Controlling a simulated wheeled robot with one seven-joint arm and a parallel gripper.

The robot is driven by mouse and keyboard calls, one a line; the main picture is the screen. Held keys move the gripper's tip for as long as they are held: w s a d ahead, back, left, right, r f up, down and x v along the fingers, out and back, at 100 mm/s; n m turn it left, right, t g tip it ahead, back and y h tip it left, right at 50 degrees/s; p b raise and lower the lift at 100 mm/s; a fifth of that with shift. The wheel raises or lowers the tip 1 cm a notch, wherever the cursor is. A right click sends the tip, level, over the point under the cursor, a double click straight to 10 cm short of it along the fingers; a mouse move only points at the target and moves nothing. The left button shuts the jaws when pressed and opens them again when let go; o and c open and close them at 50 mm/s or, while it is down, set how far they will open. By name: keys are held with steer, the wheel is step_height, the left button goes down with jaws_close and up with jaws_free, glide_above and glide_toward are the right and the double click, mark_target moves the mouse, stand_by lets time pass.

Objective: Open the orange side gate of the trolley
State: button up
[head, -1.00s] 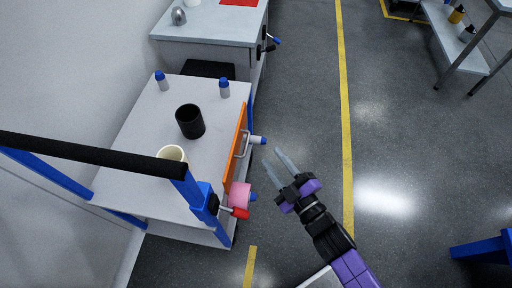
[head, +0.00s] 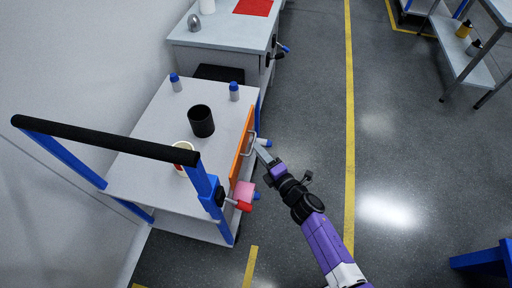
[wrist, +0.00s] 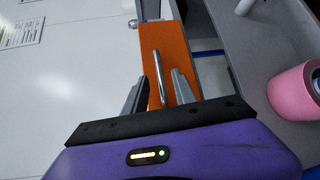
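The trolley (head: 160,165) has a grey top and blue posts. Its orange side gate (head: 240,151) stands upright along the right edge and looks closed. The gate also shows in the wrist view (wrist: 178,50), with its metal bar handle (wrist: 157,72) running lengthwise. My gripper (head: 263,153) is at the gate's outer side, by the handle. In the wrist view my gripper (wrist: 160,77) is open, one finger on each side of the handle. Both fingers look apart from the bar; whether the tips touch the gate I cannot tell.
A black cup (head: 201,121), a cream cup (head: 184,157) and two blue-capped bottles (head: 235,92) stand on the trolley. A pink roll (head: 246,191) and a red knob (head: 243,206) stick out near the gate's front end. A workbench (head: 220,38) stands behind.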

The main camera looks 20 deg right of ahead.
steer(key=w, duration=0.3)
steer(key=shift+w+a+f, duration=0.2)
steer(key=shift+a+f, duration=0.05)
jaws_close()
stand_by(1.3)
